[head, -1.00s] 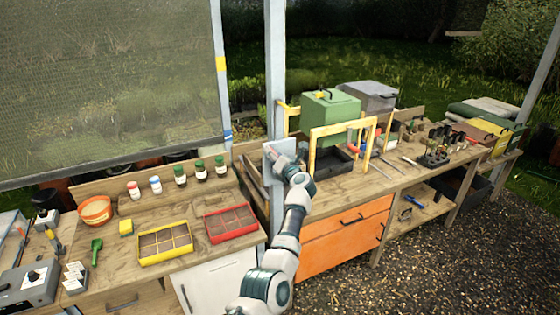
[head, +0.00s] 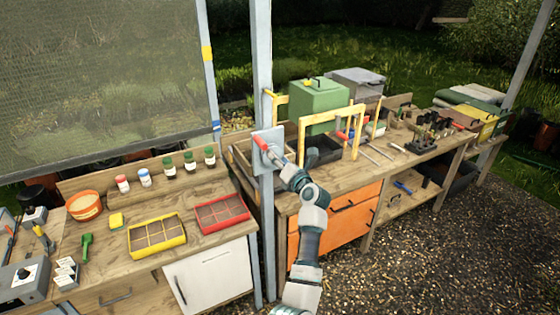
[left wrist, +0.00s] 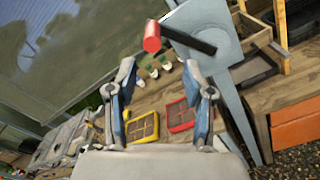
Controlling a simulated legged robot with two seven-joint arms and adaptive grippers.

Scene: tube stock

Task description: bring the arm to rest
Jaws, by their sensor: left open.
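My left arm rises from the bottom of the head view, with its left gripper (head: 282,166) close in front of a grey plate (head: 269,152) on the metal post. In the left wrist view the gripper (left wrist: 160,74) is open, its two fingers well apart and nothing between them. A lever with a red end (head: 261,143) and a dark shaft sits on the plate. Its red end (left wrist: 152,36) also shows beyond the fingertips in the left wrist view, apart from them. My right gripper is in neither view.
The left bench holds a yellow tray (head: 131,245), a red tray (head: 199,222), an orange pot (head: 84,206) and several small bottles. The right bench carries a yellow frame (head: 302,135) and a green box (head: 318,104). Gravel (head: 440,270) lies clear at lower right.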

